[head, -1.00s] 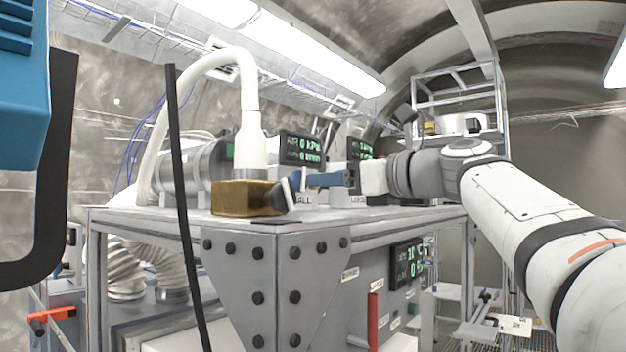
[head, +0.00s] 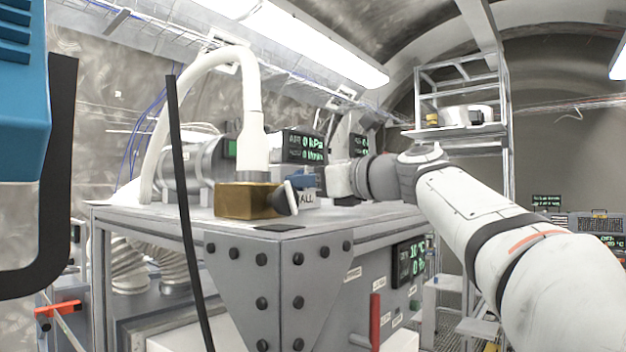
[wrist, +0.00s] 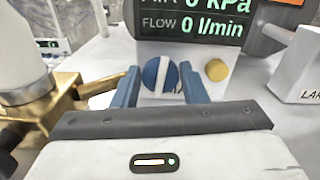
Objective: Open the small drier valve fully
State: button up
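The small drier valve knob (wrist: 160,75) shows in the wrist view as a round blue knob with a near-vertical white stripe. It sits under a display reading 0 kPa and 0 l/min. My gripper (wrist: 159,80) is open, with one blue finger on each side of the knob in the picture; I cannot tell whether they touch it. The label below the knob is mostly hidden by my gripper. In the head view my gripper (head: 305,179) reaches in from the right behind the brass block, its fingers mostly hidden.
A brass block (head: 246,201) with a white hose (head: 251,110) stands just left of my gripper. A yellow button (wrist: 216,70) is right of the knob. A white labelled box (wrist: 299,68) stands farther right. The steel tabletop's corner (head: 279,229) faces me.

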jog(key=c, duration=0.6)
jog(key=shift+o, duration=0.2)
jog(key=shift+n, duration=0.8)
jog(key=o, duration=1)
jog(key=shift+s, duration=0.1)
jog(key=b+v, duration=0.2)
jog(key=v, duration=0.5)
jog(key=shift+s+d+b, duration=0.2)
jog(key=shift+d+b, duration=0.15)
jog(key=shift+f, duration=0.1)
